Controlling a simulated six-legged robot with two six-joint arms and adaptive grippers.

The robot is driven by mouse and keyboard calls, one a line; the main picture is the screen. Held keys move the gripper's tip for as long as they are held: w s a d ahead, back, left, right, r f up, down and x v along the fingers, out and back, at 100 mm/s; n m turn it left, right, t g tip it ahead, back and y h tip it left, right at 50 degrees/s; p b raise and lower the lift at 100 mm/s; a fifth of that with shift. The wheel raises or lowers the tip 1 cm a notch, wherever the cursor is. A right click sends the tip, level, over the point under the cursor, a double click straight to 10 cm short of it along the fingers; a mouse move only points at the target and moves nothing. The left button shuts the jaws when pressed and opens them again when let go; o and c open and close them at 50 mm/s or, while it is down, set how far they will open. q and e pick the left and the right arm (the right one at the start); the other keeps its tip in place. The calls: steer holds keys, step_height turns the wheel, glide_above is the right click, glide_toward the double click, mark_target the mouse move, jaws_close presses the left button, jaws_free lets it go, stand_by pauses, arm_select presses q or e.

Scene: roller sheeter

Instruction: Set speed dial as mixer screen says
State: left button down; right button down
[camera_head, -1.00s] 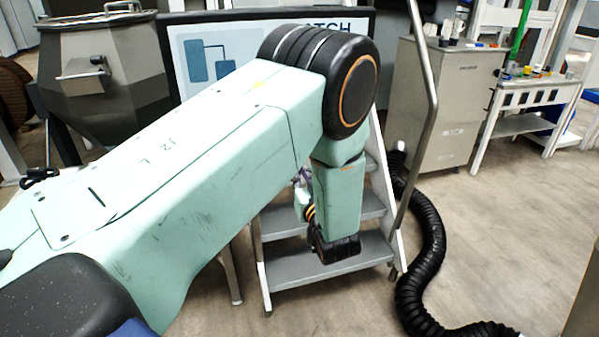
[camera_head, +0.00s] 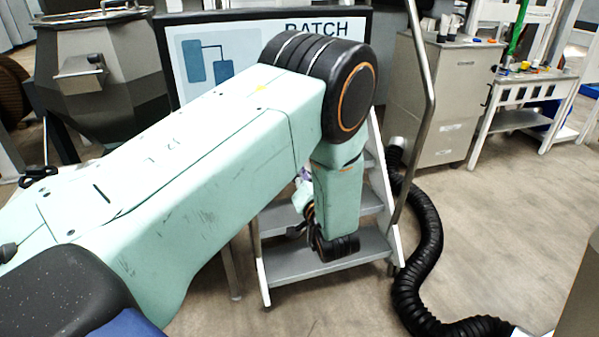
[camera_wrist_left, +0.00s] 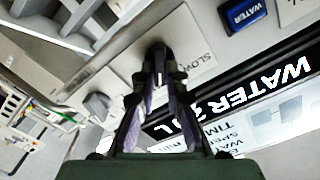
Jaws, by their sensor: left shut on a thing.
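In the left wrist view, my left gripper (camera_wrist_left: 160,75) is shut on a dark knob (camera_wrist_left: 158,48) on a pale panel; its fingers cover most of the knob. A plate beside it reads "SLOW" (camera_wrist_left: 205,58), so it appears to be the speed dial. Its pointer setting is hidden. A screen (camera_wrist_left: 245,100) lies upside down at right, reading "WATER" with a partly hidden number and "L", and cut-off lines starting "TIM" and "SPE". In the head view, a screen (camera_head: 352,28) reads "BATCH", largely covered by my left arm. The speed value is not readable. My right gripper is out of view.
A blue button marked "WATER" (camera_wrist_left: 243,14) and a grey knob (camera_wrist_left: 98,105) sit near the dial. In the head view, steps (camera_head: 300,262) with a rail stand below my arm, a black hose (camera_head: 425,250) lies right, and a steel hopper (camera_head: 105,95) stands left.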

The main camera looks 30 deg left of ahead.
arm_select(q)
steer(key=shift+s+f, duration=0.1)
steer(key=shift+f, duration=0.05)
steer(key=c, duration=1.4)
jaws_free()
steer(key=shift+d, duration=0.1)
steer(key=shift+v, duration=3.65)
